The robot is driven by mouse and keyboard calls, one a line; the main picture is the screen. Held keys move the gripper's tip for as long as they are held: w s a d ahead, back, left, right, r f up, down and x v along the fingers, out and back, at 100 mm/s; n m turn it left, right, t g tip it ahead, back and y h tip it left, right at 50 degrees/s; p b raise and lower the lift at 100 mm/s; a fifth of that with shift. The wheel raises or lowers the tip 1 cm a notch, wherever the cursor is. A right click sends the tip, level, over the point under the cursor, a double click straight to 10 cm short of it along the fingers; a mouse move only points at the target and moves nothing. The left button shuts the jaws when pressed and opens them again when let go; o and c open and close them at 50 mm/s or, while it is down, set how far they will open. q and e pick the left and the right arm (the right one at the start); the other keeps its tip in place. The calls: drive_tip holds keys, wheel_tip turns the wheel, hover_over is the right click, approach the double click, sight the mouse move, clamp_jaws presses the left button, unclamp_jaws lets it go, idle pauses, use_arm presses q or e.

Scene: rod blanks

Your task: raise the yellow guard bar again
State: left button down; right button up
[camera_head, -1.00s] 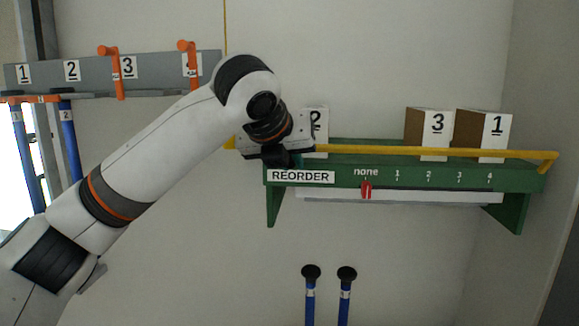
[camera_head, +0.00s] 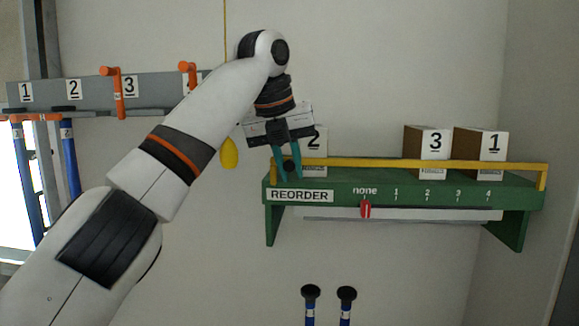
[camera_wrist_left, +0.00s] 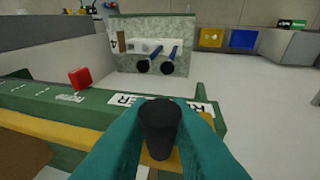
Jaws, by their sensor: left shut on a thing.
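The yellow guard bar (camera_head: 425,164) runs along the front of the green shelf (camera_head: 340,185), above its front edge. Its right-end arm stands close to upright. In the wrist view, the bar (camera_wrist_left: 50,130) runs in from the left, beneath the fingers. My left gripper (camera_head: 287,177) is at the bar's left end, with its teal fingers pointing down. It is shut on a black knob (camera_wrist_left: 160,122), seen between the fingers in the wrist view. My right gripper is in neither view.
Boxes marked 2 (camera_head: 314,142), 3 (camera_head: 435,142) and 1 (camera_head: 490,145) stand behind the bar. A red slider (camera_head: 366,209) sits at "none". A yellow pull handle (camera_head: 229,153) hangs left of my gripper. Blue-shafted, black-topped rods (camera_head: 346,293) stand below.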

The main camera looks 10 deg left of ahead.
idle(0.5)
use_arm(q)
drive_tip(key=c, duration=1.3)
unclamp_jaws()
drive_tip(key=shift+w, duration=0.15)
drive_tip(key=shift+c, duration=0.2)
